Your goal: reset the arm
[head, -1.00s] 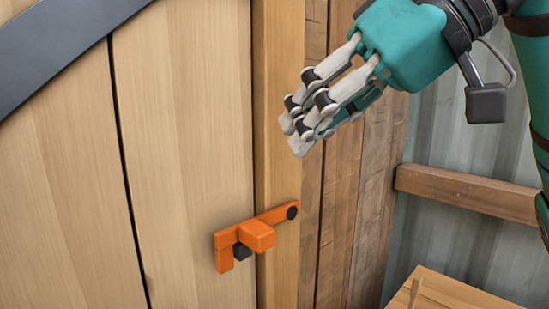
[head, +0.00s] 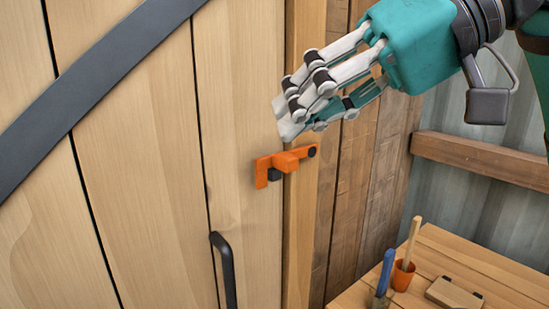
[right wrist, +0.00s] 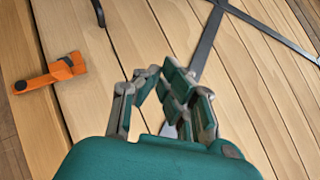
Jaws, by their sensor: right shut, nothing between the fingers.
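My right gripper (head: 288,118), teal with pale jointed fingers, is in the upper right of the head view. Its fingertips are close together with nothing between them. They appear just above the orange latch (head: 287,160) on the wooden door (head: 150,150); the latch bar lies across the door edge and the post. In the right wrist view the right gripper (right wrist: 172,95) shows in front of the door planks, and the orange latch (right wrist: 50,74) is off to its left, apart from the fingers. My left gripper is not in view.
A black door handle (head: 225,268) is below the latch. A dark metal strap (head: 85,80) crosses the door. At lower right a wooden table (head: 465,255) holds an orange cup (head: 402,275) with a stick, a blue-handled tool (head: 386,272) and a small wooden block (head: 454,294).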

